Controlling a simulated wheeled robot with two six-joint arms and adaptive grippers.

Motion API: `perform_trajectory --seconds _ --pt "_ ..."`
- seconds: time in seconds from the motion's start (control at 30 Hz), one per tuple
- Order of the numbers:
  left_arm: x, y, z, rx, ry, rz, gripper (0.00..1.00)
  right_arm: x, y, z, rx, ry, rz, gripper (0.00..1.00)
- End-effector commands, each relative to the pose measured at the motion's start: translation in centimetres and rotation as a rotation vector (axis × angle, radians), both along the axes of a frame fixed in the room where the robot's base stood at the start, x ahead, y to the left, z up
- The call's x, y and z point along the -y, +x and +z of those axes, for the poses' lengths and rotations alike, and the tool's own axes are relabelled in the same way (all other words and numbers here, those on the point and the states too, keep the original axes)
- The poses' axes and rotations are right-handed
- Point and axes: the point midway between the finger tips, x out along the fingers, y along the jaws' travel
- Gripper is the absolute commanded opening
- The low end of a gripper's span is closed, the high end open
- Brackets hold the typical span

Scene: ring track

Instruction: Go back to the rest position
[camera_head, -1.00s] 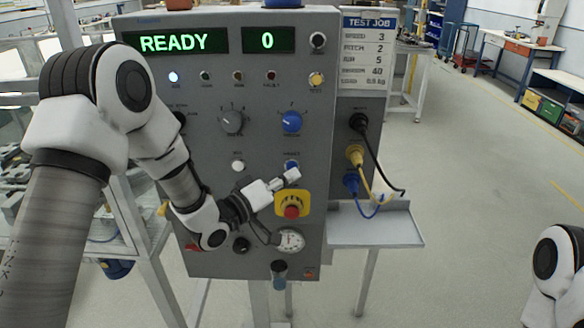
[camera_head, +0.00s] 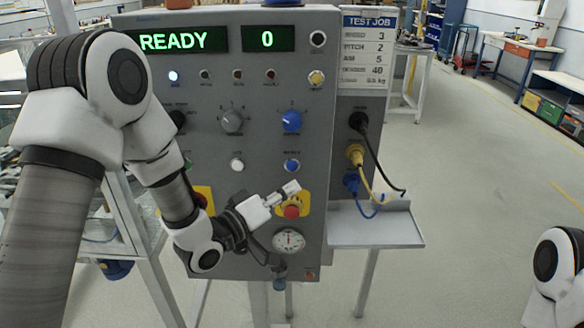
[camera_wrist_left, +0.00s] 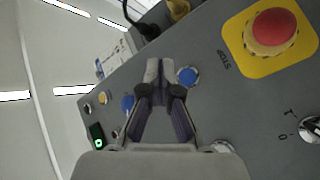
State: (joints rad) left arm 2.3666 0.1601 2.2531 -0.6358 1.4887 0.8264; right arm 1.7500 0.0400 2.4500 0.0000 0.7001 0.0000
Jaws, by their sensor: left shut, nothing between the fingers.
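My left gripper (camera_head: 290,189) is shut and empty, in front of the grey control panel (camera_head: 260,90). In the head view its fingertips overlap the top of the yellow plate with the red stop button (camera_head: 292,212). In the left wrist view the closed fingers (camera_wrist_left: 158,70) point past a blue button (camera_wrist_left: 188,75), and the red button (camera_wrist_left: 272,27) lies apart at the upper right. I cannot tell the exact gap to the panel. Only a white and black part of my right arm shows at the right edge of the head view; its gripper is out of view.
The panel's displays read READY and 0. Plugged cables (camera_head: 372,180) hang at the panel's right above a small shelf (camera_head: 375,228). Open floor (camera_head: 470,200) lies to the right. A workbench (camera_head: 530,50) stands far back.

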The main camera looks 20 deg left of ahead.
Motion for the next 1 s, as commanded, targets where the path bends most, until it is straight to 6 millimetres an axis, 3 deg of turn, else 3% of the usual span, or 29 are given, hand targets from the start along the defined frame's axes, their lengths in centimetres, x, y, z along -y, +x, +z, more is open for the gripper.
perform_trajectory --seconds 0.47,0.57,0.67,0.77,0.8,0.87,0.9,1.0 --pt "0.0 0.0 -0.2 -0.003 0.001 0.000 0.00 0.0 0.0 0.0 0.000 0.000 0.000 0.83" --pt "0.1 -0.2 -2.5 -0.045 0.003 -0.003 0.00 0.0 0.0 0.0 0.000 0.000 0.000 0.83" --pt "0.7 -1.6 -8.2 -0.158 0.013 -0.013 0.00 0.0 0.0 0.0 0.000 0.000 0.000 0.83" --pt "0.6 -4.5 -16.2 -0.351 0.048 0.018 0.00 0.0 0.0 0.0 0.000 0.000 0.000 0.83" --pt "0.3 -6.2 -19.5 -0.437 0.090 0.037 0.00 0.0 0.0 0.0 0.000 0.000 0.000 0.83" --pt "-0.3 -9.0 -24.2 -0.565 0.171 0.062 0.00 0.0 0.0 0.0 0.000 0.000 0.000 0.83" --pt "-0.9 -11.2 -27.1 -0.649 0.238 0.073 0.00 0.0 0.0 0.0 0.000 0.000 0.000 0.83" --pt "-2.5 -17.7 -33.3 -0.868 0.436 0.074 0.00 0.0 0.0 0.0 0.000 0.000 0.000 0.83"
